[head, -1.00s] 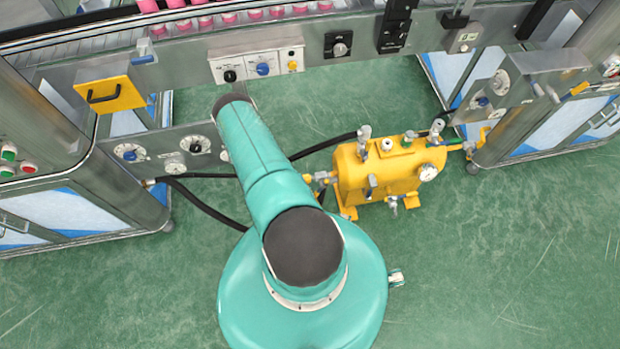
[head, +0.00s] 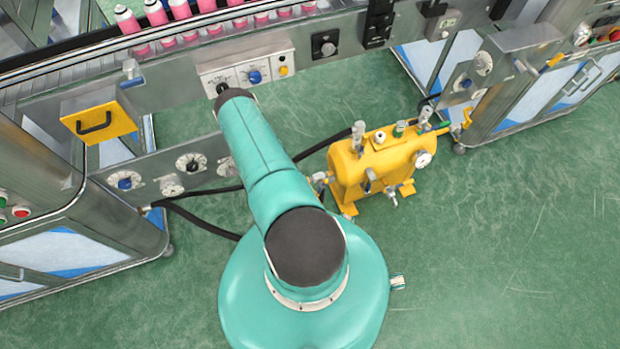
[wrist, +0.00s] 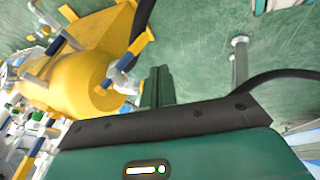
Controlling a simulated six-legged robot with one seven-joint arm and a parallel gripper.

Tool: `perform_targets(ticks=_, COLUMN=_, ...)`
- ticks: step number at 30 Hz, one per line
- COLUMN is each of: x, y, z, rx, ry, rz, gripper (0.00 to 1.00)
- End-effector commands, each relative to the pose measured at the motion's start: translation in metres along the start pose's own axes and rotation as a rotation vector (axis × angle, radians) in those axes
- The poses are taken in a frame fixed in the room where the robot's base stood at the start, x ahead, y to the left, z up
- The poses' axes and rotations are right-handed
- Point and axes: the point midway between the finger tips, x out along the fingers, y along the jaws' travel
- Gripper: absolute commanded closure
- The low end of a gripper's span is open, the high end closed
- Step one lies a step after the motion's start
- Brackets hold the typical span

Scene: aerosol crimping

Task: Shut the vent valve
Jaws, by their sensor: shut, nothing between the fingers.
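A yellow tank (head: 378,166) with several metal valves, fittings and a round white gauge (head: 423,159) stands on the green floor, right of my arm in the head view. I cannot tell which fitting is the vent valve. In the wrist view the yellow tank (wrist: 85,62) is at the upper left, with a blue-and-silver fitting (wrist: 122,66) near its end. My gripper (wrist: 158,74) shows there as dark green fingers, shut and empty, right of the tank and apart from it in the picture. In the head view my gripper is hidden.
A steel conveyor frame with a control panel (head: 247,76) and pink cans (head: 182,12) spans the back. Steel cabinets (head: 80,240) stand left and right. A black hose (head: 205,222) runs low behind my arm. Green floor (head: 500,250) is open at the lower right.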

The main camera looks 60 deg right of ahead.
Motion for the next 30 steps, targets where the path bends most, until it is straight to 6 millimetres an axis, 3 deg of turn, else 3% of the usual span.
perform_targets(ticks=13, x=0.084, y=0.003, z=-0.001, rx=0.006, ry=0.000, rz=0.002, gripper=1.00)
perform_targets(ticks=21, x=0.103, y=0.025, z=0.002, rx=0.005, ry=0.000, rz=0.002, gripper=1.00)
perform_targets(ticks=30, x=0.105, y=0.028, z=0.003, rx=0.004, ry=0.000, rz=0.001, gripper=1.00)
